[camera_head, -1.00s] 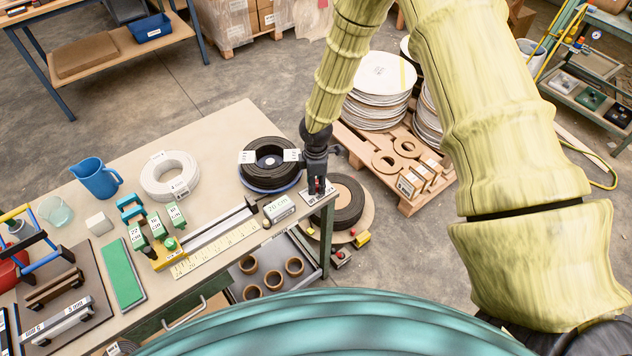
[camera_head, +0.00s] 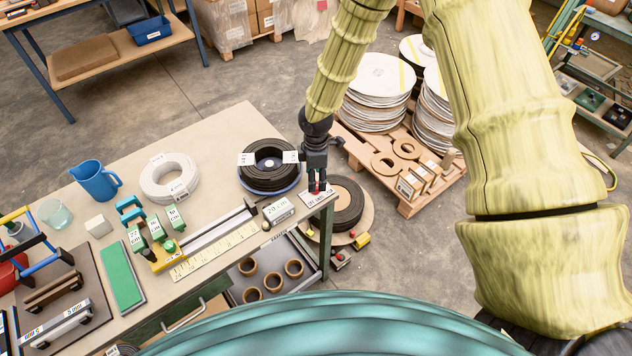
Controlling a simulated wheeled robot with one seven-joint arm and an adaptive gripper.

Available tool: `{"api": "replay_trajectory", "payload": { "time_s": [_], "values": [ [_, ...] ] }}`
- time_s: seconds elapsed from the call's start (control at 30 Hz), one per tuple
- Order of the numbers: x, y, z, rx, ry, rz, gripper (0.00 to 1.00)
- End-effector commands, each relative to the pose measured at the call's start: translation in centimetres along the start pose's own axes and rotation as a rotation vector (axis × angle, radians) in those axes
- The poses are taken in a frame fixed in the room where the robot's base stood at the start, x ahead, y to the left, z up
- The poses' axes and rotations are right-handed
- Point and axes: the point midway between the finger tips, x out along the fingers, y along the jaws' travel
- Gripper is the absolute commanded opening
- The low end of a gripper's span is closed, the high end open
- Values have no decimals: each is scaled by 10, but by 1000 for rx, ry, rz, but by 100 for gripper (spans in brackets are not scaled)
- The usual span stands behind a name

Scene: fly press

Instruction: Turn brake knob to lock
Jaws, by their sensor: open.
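My gripper (camera_head: 317,184) points down at the right corner of the bench, just right of the black coil (camera_head: 270,181). Its jaws are open. Small red parts show between or at its fingertips; I cannot tell whether they belong to the knob or to the gripper. A pale label plate (camera_head: 331,196) with dark lettering lies just under the fingertips. The brake knob itself cannot be made out clearly, and my gripper may be covering it. The black coil sits on a blue round base (camera_head: 270,192).
A white block marked 20 cm (camera_head: 279,209) and a yellow ruler (camera_head: 217,250) lie left of my gripper. A white coil (camera_head: 168,177) and a blue jug (camera_head: 96,180) stand farther left. Beyond the bench edge, another black coil (camera_head: 347,207) sits lower down.

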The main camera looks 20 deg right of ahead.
Motion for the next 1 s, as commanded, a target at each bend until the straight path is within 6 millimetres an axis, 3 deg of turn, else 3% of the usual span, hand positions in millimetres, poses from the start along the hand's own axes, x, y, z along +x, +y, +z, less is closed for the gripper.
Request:
{"api": "replay_trajectory", "payload": {
  "time_s": [0.2, 0.43, 0.63, 1.0],
  "values": [
    [-38, 1, 0, 2, 2, 1, 54],
    [-68, 1, 1, 1, 1, 2, 54],
    [-79, 0, 1, 1, 0, -1, 54],
    [-80, 0, 1, 0, 0, 0, 54]
  ]
}}
